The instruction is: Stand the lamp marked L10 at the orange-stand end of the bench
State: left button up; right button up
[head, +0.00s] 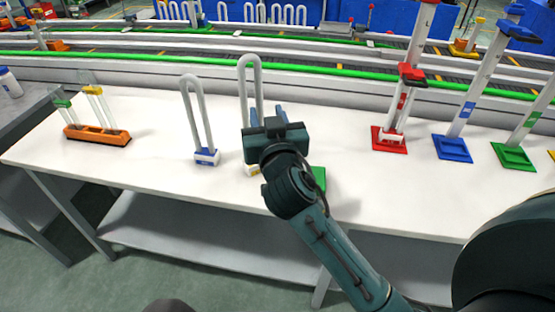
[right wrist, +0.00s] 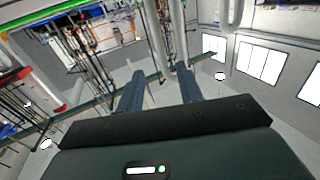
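Two U-shaped lamps stand upright on the white bench. One lamp (head: 207,120) has a white base with a blue mark. The other lamp (head: 249,68) is behind my right gripper, its base mostly hidden with a bit of yellow showing. No L10 lettering is readable. The orange stand (head: 98,136) is at the left end of the bench, holding clear tubes with green and yellow parts. My right gripper (head: 267,112) is at the second lamp. In the right wrist view its fingers (right wrist: 160,92) are apart, with pale tubes showing between and beyond them; contact cannot be told.
The white bench (head: 150,170) is clear between the orange stand and the first lamp. A green piece (head: 319,178) is partly hidden beside my right gripper. Red (head: 389,144), blue (head: 452,150) and green (head: 513,157) stands with tall tubes are at the right. A conveyor runs behind.

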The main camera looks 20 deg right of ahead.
jog(key=s+a+f+n+g+y, duration=0.1)
jog(key=s+f+n+g+y, duration=0.15)
jog(key=f, duration=0.45)
jog(key=s+a+f+n+g+y, duration=0.1)
jog(key=s+f, duration=0.2)
jog(key=f, duration=0.4)
jog(key=s+f+n+g+y+p, duration=0.1)
jog(key=s+f+g+y, duration=0.2)
jog(key=s+f, duration=1)
jog(key=shift+s+a+p, duration=0.3)
jog(key=shift+s+p, duration=0.05)
jog(key=shift+s, duration=1.1)
